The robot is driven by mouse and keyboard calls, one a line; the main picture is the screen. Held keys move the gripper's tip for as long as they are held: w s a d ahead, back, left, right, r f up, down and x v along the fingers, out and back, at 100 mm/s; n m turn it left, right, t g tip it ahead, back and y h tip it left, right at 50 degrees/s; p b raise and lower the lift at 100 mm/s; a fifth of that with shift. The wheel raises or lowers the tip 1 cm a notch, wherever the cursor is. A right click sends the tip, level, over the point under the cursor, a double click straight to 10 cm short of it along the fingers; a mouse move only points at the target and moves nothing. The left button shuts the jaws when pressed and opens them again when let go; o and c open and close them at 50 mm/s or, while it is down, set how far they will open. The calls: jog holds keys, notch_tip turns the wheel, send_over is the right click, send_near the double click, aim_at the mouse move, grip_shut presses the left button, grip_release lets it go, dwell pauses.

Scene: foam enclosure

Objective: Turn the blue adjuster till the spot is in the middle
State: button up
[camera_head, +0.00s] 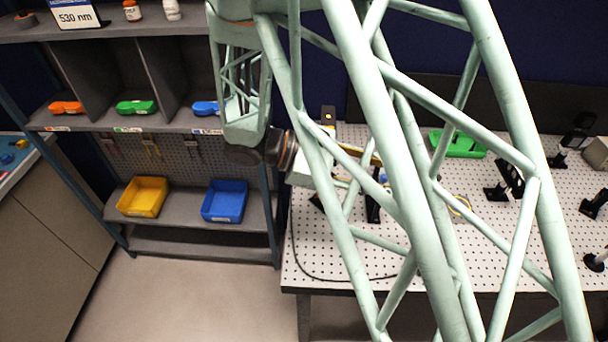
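A small blue piece (383,175), possibly the blue adjuster, shows between the tubes of my arm above the perforated optical table. Only a sliver of it is visible. My gripper (352,168) is at the end of the wrist, over the left part of the table and close to that blue piece. My green lattice arm covers most of the gripper, so I cannot see whether its fingers are open, shut or touching anything. The light spot is not visible in this view.
The optical table (330,262) carries black mounts (508,180) at the right and a green tray (458,143) at the back. A dark cable lies along its left edge. A shelf unit at the left holds a yellow bin (143,197) and a blue bin (225,201).

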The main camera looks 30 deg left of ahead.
jog(key=s+a+f+n+t+y+p, duration=0.1)
jog(key=s+a+f+n+t+y, duration=0.1)
jog(key=a, duration=0.7)
jog(key=s+a+f+n+t+y+p, duration=0.1)
jog(key=s+a+f+n+t+y, duration=0.2)
jog(key=s+a, duration=0.5)
jog(key=s+a+f+n+t+y+p, duration=0.1)
jog(key=s+a+f+n+t, duration=0.3)
jog(key=a, duration=0.6)
notch_tip(320, 180, down, 4)
jog(key=shift+s+r+n+t+y, duration=0.2)
jog(key=shift+s+n+t+y, duration=0.25)
jog(key=shift+n+y, duration=0.5)
jog(key=p+x, duration=0.2)
jog(key=x, duration=1.2)
jog(key=shift+s+d, duration=0.1)
jog(key=shift+c, duration=0.5)
jog(key=c, duration=0.7)
